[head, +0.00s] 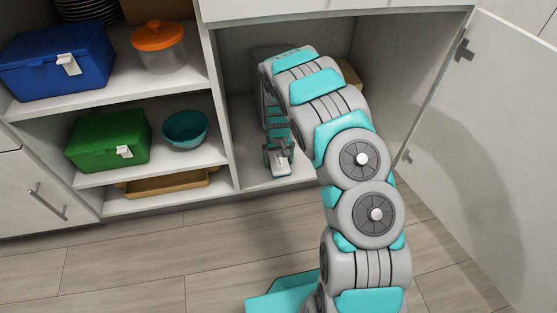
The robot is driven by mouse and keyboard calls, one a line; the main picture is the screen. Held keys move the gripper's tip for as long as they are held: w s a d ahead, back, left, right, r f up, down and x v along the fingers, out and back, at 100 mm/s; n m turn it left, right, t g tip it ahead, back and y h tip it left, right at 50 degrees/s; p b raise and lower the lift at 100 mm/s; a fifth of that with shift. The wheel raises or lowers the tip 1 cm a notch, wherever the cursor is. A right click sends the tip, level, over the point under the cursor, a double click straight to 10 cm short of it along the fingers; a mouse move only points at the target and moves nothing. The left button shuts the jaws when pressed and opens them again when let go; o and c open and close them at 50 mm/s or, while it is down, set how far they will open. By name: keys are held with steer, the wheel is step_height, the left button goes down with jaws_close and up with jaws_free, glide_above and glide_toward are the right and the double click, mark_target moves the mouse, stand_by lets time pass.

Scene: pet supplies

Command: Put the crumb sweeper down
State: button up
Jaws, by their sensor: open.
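My gripper (279,157) is inside the open cabinet, low over its floor, with the fingers pointing down and open. A small white and teal thing, which looks like the crumb sweeper (281,171), is right under and between the fingers. It appears to rest on the cabinet floor (250,180) near the front edge. The fingers hide part of it, and I cannot tell whether they touch it.
Left shelves hold a blue box (50,62), an orange-lidded container (158,55), a green box (105,142), a teal bowl (185,131) and a brown tray (165,183). A cabinet door (480,130) stands open at right. A tan box (349,73) is partly hidden behind my arm.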

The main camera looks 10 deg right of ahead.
mark_target(279, 160)
steer(key=shift+r, duration=0.15)
step_height(279, 160, up, 8)
steer(key=shift+f+p, duration=0.2)
steer(key=shift+p, duration=0.1)
steer(key=shift+s+f, duration=0.1)
stand_by(0.3)
